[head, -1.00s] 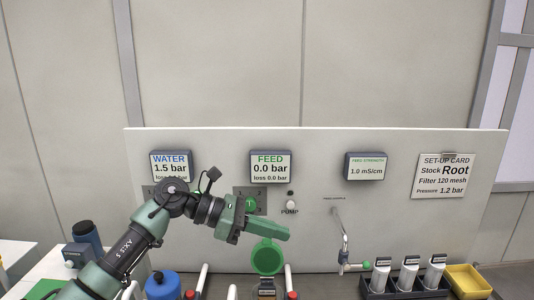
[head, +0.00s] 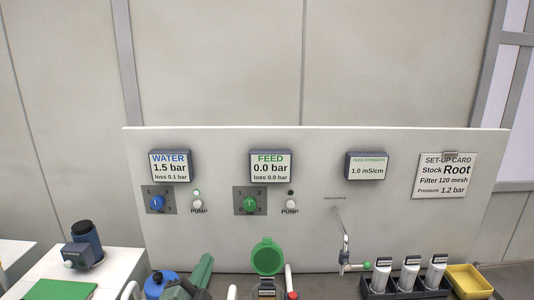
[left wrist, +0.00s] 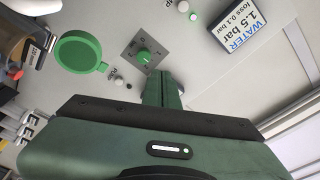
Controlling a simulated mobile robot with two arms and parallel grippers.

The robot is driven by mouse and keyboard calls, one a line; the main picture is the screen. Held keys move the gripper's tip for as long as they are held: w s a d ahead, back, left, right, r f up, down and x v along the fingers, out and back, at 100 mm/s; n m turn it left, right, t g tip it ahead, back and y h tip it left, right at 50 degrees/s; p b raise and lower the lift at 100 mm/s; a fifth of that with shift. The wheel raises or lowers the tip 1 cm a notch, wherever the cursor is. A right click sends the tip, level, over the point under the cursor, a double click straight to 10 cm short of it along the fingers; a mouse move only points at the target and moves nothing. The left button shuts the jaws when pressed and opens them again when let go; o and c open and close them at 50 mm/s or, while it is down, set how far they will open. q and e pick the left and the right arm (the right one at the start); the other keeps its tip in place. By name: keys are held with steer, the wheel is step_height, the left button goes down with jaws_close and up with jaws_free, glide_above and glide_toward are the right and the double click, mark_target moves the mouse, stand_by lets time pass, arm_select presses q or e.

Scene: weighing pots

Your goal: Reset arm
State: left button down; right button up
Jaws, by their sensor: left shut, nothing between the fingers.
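My left gripper (head: 203,271) is low in the head view, in front of the white panel and left of the round green lid. Its fingers are together, with nothing between them. In the left wrist view the shut fingers (left wrist: 162,88) point toward the panel, near the green feed knob (left wrist: 144,57), and the green lid (left wrist: 82,52) shows to their left. My right gripper is in neither view.
The panel (head: 320,160) bears the water display (head: 170,166), feed display (head: 270,166), blue knob (head: 157,203) and set-up card (head: 444,176). A black rack (head: 378,291) with white cartridges and a yellow bin (head: 467,280) stand at right. A blue-lidded container (head: 161,284) is beside my gripper.

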arm_select(q)
steer(key=s+a+f+n+g+y, duration=0.1)
steer(key=s+a+f+n+g, duration=0.15)
steer(key=s+f, duration=0.2)
steer(key=s+a+f+n+g+y, duration=0.2)
steer(key=s+f+n, duration=0.1)
steer(key=f, duration=0.3)
steer(key=s+a+f+n+g+h, duration=0.1)
steer(key=s+f+n+g, duration=0.35)
steer(key=s, duration=0.85)
steer(key=s+a+f+n+g, duration=0.1)
steer(key=s+f+g, duration=0.6)
steer(key=s, duration=0.5)
step_height(320, 180, down, 33)
steer(key=s+b, duration=0.2)
steer(key=b, duration=0.4)
steer(key=s+a+f+b, duration=0.1)
steer(key=s+f+b, duration=0.1)
steer(key=s+f, duration=0.6)
steer(key=s+a+f+g+b, duration=0.1)
steer(key=s+f+b, duration=0.1)
steer(key=s+f, duration=0.6)
step_height(320, 180, down, 4)
steer(key=shift+s+a+f+g, duration=0.2)
steer(key=shift+s+a+g, duration=0.1)
steer(key=shift+s+a, duration=0.1)
